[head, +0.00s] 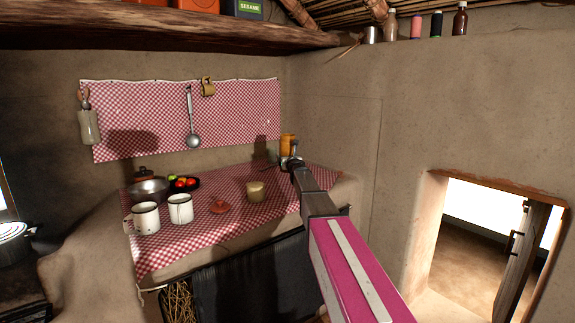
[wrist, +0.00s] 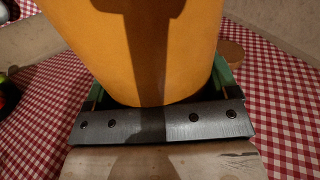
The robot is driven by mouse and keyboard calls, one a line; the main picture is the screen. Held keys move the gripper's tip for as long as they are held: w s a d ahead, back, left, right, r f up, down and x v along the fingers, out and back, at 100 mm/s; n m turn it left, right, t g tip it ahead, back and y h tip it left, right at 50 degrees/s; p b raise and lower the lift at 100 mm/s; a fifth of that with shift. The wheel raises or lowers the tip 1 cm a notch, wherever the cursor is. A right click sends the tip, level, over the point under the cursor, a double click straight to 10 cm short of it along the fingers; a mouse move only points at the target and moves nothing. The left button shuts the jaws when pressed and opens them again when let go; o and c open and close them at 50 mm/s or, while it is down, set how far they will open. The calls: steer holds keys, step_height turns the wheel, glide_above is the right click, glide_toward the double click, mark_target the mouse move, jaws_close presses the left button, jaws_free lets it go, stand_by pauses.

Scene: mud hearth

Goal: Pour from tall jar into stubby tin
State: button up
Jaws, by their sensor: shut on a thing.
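The tall jar (head: 287,143) is orange and stands upright at the back right of the checked cloth in the head view. It fills the upper middle of the wrist view (wrist: 150,60), between the green-edged fingers. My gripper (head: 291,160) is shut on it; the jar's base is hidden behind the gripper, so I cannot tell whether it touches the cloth. The stubby tin (head: 256,194) is short and beige, and stands on the cloth to the left of my arm, apart from the gripper. The inside of both is not visible.
Two white mugs (head: 146,218) (head: 180,209), a metal pot (head: 149,190), a dark bowl of fruit (head: 184,184) and a red lid (head: 220,207) occupy the left of the checked cloth (head: 165,255). A ladle (head: 192,130) hangs behind. A brown round thing (wrist: 231,50) lies beyond the jar.

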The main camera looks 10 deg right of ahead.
steer(key=shift+r, duration=1.1)
steer(key=shift+s, duration=0.1)
